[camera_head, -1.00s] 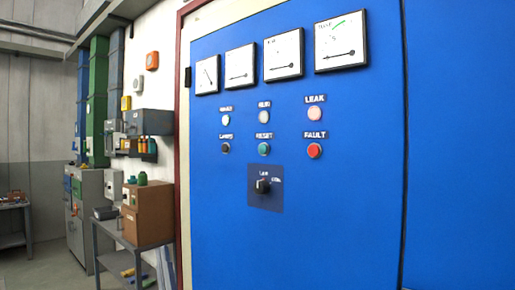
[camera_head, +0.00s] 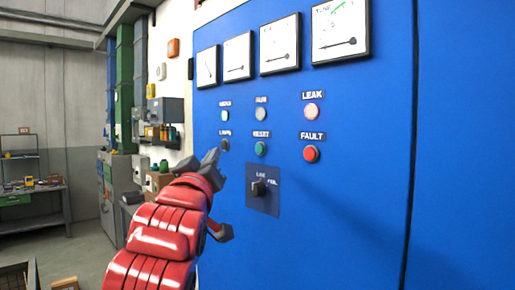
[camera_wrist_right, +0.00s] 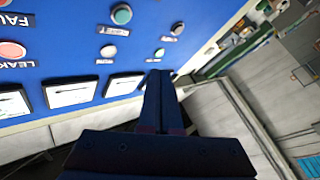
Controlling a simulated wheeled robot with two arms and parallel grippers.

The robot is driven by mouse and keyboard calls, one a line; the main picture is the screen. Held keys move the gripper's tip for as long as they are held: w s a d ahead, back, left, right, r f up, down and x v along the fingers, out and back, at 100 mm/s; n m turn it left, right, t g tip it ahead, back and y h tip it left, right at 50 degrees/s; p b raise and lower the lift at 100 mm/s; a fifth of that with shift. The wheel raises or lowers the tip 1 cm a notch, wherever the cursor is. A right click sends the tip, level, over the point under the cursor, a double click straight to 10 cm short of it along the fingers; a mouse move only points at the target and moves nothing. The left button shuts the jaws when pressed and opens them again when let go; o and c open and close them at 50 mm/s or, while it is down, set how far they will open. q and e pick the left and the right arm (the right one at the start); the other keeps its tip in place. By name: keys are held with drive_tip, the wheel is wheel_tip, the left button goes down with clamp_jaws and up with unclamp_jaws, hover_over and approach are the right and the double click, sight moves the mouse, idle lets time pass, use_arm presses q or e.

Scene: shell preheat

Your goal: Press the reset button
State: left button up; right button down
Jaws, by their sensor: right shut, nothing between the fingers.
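The green reset button (camera_head: 261,149) sits under its RESET label on the blue panel (camera_head: 340,220), in the row between the dark button and the red fault button (camera_head: 311,154). In the wrist view the green button (camera_wrist_right: 121,13) is at the top, with its label upside down. My right gripper (camera_head: 212,156) is at the end of my red arm, left of the reset button in the head view. Its fingers (camera_wrist_right: 160,76) are shut and empty. I see a gap in the picture between fingertips and button; the distance in depth is unclear. My left gripper is out of view.
A black rotary switch (camera_head: 259,187) sticks out below the reset button. Several gauges (camera_head: 279,45) line the panel's top. The pink leak lamp (camera_head: 312,111) is above the fault button. A workbench (camera_head: 30,205) stands far left, with open floor before it.

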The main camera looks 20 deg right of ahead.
sight(260, 148)
drive_tip(key=shift+w+d+p, duration=0.5)
drive_tip(key=shift+d+p, duration=0.55)
drive_tip(key=shift+d, duration=0.35)
drive_tip(key=shift+w+d+p, duration=0.55)
drive_tip(key=shift+d+p, duration=0.55)
drive_tip(key=shift+d, duration=0.3)
drive_tip(key=shift+w+d+p, duration=0.5)
drive_tip(key=shift+d+p, duration=0.55)
drive_tip(key=shift+d, duration=0.35)
drive_tip(key=shift+s, duration=0.1)
drive_tip(key=shift+d, duration=0.1)
drive_tip(key=shift+w+d+b, duration=0.2)
drive_tip(key=shift+d+b, duration=0.15)
drive_tip(key=shift+b, duration=0.05)
